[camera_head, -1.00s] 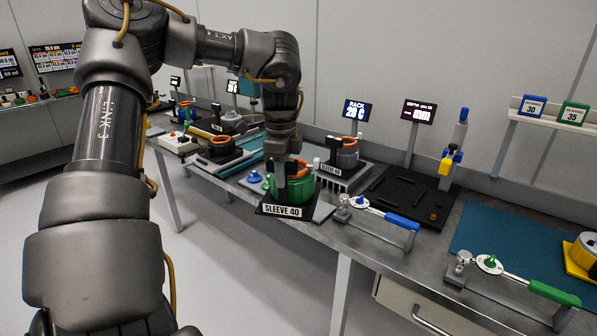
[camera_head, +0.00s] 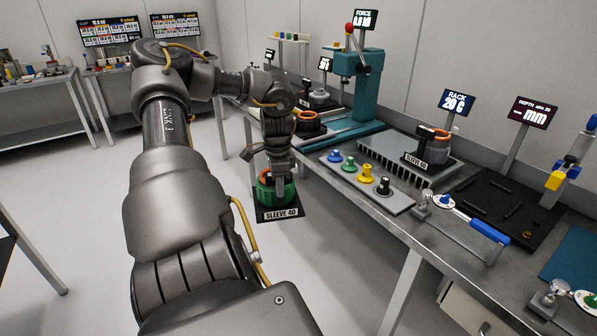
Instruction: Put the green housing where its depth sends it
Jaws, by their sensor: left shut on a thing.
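The green housing (camera_head: 265,193) is a short ring with an orange inside, on a black base with a plate that reads "SLEEVE 40". My left gripper (camera_head: 279,172) is shut on it from above and holds it in front of the bench, over the floor. The gripper hides part of the housing. The depth station (camera_head: 507,205) is a black mat with dark bars, under a screen that reads "DEPTH" and "-- mm". My right gripper is not in view.
Beside the held housing, a grey plate (camera_head: 398,203) carries several coloured knobs. A finned rack (camera_head: 375,152) under a "RACK 20 C" screen bears another orange-topped housing (camera_head: 434,147). A teal press (camera_head: 359,85) stands further back. A blue-handled gauge (camera_head: 490,231) lies at the bench front.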

